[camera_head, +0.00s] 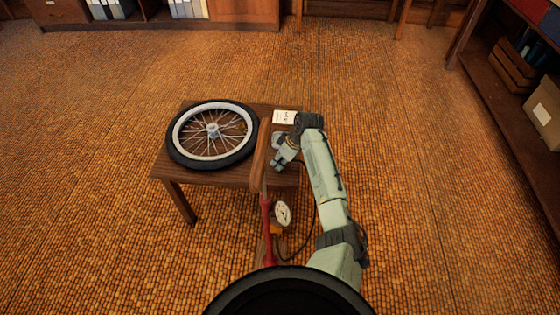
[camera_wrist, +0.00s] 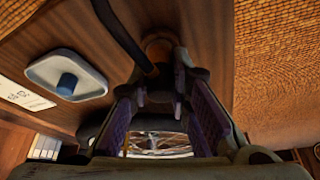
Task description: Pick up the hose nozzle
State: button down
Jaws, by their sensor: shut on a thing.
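My gripper (camera_head: 280,160) is over the right side of the small wooden table, just right of the floor pump's wooden handle. In the wrist view its purple-padded fingers (camera_wrist: 163,118) are closed on the dark hose nozzle (camera_wrist: 160,78), with a brownish round part at its far end. A black hose (camera_wrist: 125,35) runs to the nozzle from the upper left. In the head view the nozzle is too small and hidden to make out. The hose (camera_head: 313,225) loops from near the pump's gauge (camera_head: 283,213) up toward my gripper.
A spoked wheel (camera_head: 212,133) covers the left of the table (camera_head: 178,179). A white card (camera_head: 284,117) lies at the back right, by a small tray (camera_wrist: 45,72) holding a blue cylinder (camera_wrist: 66,84). The red pump (camera_head: 266,218) stands in front. Floor is clear left and right.

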notch_tip(320, 180, up, 10)
jog(key=shift+b, duration=0.85)
jog(key=shift+r, duration=0.15)
jog(key=shift+r+p, duration=0.85)
jog(key=shift+p, duration=0.05)
